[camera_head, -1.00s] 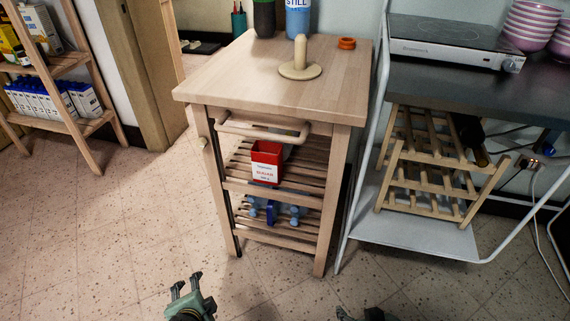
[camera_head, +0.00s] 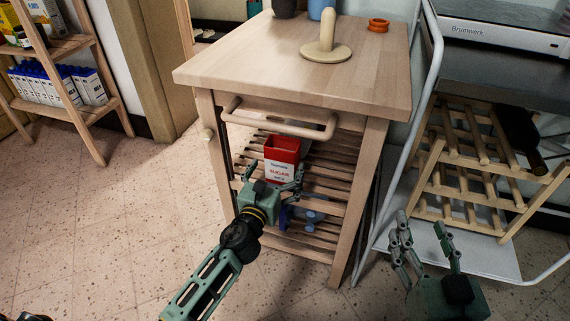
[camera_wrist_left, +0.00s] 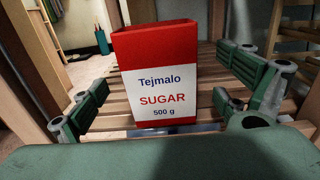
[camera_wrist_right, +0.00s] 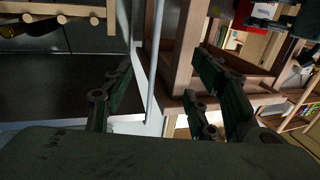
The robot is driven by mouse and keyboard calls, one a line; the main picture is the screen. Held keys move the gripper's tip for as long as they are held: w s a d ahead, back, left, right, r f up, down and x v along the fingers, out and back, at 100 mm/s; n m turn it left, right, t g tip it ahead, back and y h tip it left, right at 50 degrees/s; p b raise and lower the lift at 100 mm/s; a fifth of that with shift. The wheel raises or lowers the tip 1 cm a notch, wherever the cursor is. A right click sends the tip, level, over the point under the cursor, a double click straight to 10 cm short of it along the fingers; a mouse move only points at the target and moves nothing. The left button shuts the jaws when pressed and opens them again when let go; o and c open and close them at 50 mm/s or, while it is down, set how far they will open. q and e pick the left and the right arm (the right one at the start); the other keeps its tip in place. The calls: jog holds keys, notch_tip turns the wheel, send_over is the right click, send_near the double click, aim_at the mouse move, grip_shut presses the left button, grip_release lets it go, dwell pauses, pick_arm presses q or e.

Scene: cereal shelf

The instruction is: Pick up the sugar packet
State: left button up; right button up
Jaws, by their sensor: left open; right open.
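The sugar packet (camera_head: 281,159) is a red box with a white label, upright on the upper slatted shelf of the wooden trolley (camera_head: 215,75). In the left wrist view the packet (camera_wrist_left: 158,80) stands straight ahead, between the spread fingers. My left gripper (camera_head: 270,178) is open at the front of that shelf, just before the packet, and hides its lower part in the head view. No finger visibly grips the packet. My right gripper (camera_head: 422,245) is open and empty, low at the right, beside the trolley.
A wooden bar handle (camera_head: 280,118) crosses the trolley front above the packet. Blue items (camera_head: 305,214) sit on the lower shelf. At right, a wooden wine rack (camera_head: 455,180) with a dark bottle stands on a white metal cart. Floor is clear at left.

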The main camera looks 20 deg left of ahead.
aim_at(279, 165)
pick_arm(q)
jog(key=w+b, duration=0.1)
jog(key=w, duration=0.3)
jog(key=shift+w, duration=0.55)
pick_arm(e)
notch_tip(279, 165, up, 6)
jog(key=t+y, duration=0.1)
jog(key=t, duration=0.2)
jog(key=shift+s+a+r+t, duration=0.2)
jog(key=shift+s+a+t, duration=0.1)
jog(key=shift+a, duration=0.05)
pick_arm(q)
jog(key=c, duration=1.6)
jog(key=shift+r, duration=0.1)
pick_arm(e)
jog(key=shift+w, duration=0.1)
